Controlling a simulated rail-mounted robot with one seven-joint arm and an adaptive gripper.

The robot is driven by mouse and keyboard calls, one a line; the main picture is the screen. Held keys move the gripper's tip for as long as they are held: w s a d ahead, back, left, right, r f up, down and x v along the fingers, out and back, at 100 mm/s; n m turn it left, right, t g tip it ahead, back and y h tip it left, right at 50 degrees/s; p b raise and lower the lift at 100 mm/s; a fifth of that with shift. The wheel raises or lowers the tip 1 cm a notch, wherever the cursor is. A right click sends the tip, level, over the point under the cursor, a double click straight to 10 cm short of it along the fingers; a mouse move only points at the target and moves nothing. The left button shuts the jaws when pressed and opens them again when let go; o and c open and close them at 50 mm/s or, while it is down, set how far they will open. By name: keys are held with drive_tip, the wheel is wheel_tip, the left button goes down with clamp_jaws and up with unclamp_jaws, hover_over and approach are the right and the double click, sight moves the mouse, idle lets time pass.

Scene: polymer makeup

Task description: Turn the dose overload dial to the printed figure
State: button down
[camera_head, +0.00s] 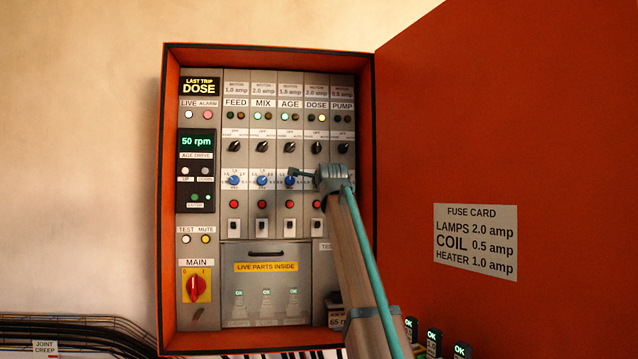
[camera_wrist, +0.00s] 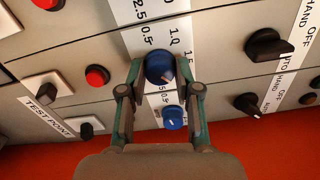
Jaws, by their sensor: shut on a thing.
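The dose overload dial is a blue knob (camera_wrist: 158,67) between my gripper's fingers in the wrist view. My gripper (camera_wrist: 160,72) is shut on it, one finger on each side. A pale mark shows on its lower right side; which figure it meets is unclear. In the head view my gripper (camera_head: 320,180) hides this dial. The plate at the top of the DOSE column (camera_head: 316,93) reads motor 2.0 amp.
The pump's blue dial (camera_wrist: 173,117) sits close beside my fingers. Red buttons (camera_wrist: 97,76) and black switches (camera_wrist: 268,45) flank the row. The orange cabinet door (camera_head: 560,130) stands open on the right, with a fuse card (camera_head: 475,240) on it.

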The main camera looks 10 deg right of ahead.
drive_tip(key=c, duration=0.8)
unclamp_jaws()
drive_tip(key=shift+s, duration=0.15)
drive_tip(key=s, duration=1.1)
drive_tip(key=shift+s, duration=0.4)
drive_tip(key=shift+a, duration=0.1)
